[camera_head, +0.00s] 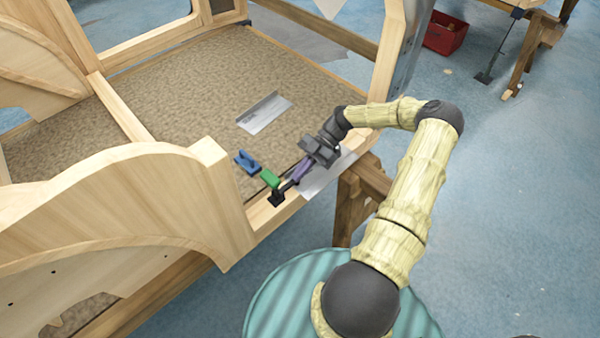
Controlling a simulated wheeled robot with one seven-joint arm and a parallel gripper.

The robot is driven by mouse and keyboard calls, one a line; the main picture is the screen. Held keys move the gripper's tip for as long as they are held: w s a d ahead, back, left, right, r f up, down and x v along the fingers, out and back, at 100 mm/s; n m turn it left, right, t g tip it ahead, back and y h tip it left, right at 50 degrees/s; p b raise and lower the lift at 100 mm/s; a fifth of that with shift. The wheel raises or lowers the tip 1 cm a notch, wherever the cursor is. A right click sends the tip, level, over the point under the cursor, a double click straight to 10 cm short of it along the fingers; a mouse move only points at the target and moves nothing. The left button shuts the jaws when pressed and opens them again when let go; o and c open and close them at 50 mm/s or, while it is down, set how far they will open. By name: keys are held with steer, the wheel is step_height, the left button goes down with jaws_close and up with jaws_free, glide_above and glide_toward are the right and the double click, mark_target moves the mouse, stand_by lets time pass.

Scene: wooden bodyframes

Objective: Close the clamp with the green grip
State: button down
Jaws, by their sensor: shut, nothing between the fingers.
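The green grip (270,179) of a clamp shows at the near edge of the wooden frame, right of the curved panel's end post. Dark metal parts (277,198) sit just below and right of it on the frame rail. The clamp's exact lever position is too small to tell. My gripper (312,158) is shut and empty, above and right of the green grip, apart from it. A purple piece (302,169) lies between my gripper and the dark metal; I cannot tell whether my gripper touches it.
A blue clamp-like piece (246,162) lies left of the green grip. A metal plate (264,112) lies on the brown floor panel (200,95). The curved wooden panel (120,185) rises at the left. A red crate (445,33) stands far right on open blue floor.

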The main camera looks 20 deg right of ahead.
steer(key=shift+d+f, duration=0.2)
steer(key=shift+f, duration=0.15)
step_height(320, 180, up, 4)
steer(key=shift+w+a+p, duration=0.1)
steer(key=shift+p, duration=1)
steer(key=shift+d+r, duration=0.25)
steer(key=shift+r, duration=0.05)
steer(key=d+f+b+v, duration=0.1)
steer(key=f+b+v, duration=0.1)
steer(key=v, duration=0.7)
steer(key=shift+w+b, duration=0.15)
steer(key=shift+b, duration=0.15)
steer(key=shift+r, duration=0.1)
